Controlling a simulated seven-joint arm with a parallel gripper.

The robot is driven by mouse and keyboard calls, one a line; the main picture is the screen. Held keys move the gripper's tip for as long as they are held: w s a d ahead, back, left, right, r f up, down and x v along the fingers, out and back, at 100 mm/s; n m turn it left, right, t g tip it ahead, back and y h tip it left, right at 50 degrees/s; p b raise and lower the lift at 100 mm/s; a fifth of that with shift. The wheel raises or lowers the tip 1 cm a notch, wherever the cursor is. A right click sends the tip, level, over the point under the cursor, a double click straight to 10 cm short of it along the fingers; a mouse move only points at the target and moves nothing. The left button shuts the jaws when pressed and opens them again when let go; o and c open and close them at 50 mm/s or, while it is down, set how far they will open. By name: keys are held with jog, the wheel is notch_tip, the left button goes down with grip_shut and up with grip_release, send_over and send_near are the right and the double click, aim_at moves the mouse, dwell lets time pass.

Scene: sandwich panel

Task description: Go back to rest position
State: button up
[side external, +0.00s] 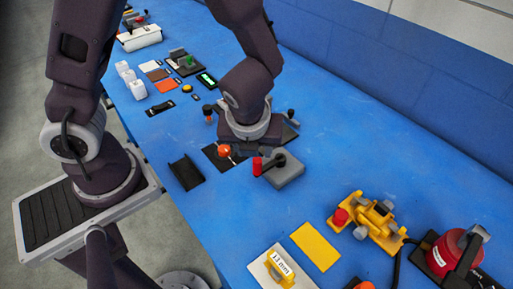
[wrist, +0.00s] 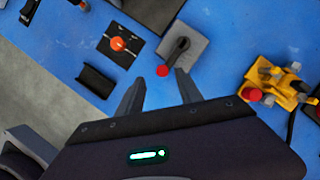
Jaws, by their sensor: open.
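My gripper (wrist: 160,92) shows in the wrist view with its two dark fingers apart and nothing between them. In the wrist view the fingers point toward the grey block with a black lever and red knob (wrist: 182,48), with its red end just beyond the fingertips. In the side view my wrist is above the blue table, behind that grey block (side external: 287,172); the fingers are hidden there. I cannot tell the exact height of the gripper over the table.
The blue table (side external: 335,130) holds a black plate with an orange knob (wrist: 118,44), a black channel piece (side external: 186,172), a yellow device (side external: 372,220), a red round device (side external: 452,252) and a yellow plate (side external: 316,246). Several small parts lie at the back left. A blue wall runs behind.

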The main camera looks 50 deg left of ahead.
jog(key=s+a+r+n, duration=0.2)
jog(key=a+r+n, duration=0.3)
jog(key=r+n, duration=0.3)
jog(key=s+r+n+t+h, duration=0.2)
jog(key=s+r+n, duration=0.9)
jog(key=n, duration=0.7)
jog(key=shift+a+n+h, duration=0.15)
jog(key=shift+n+h, duration=0.15)
jog(key=shift+h, duration=0.3)
jog(key=shift+s, duration=0.1)
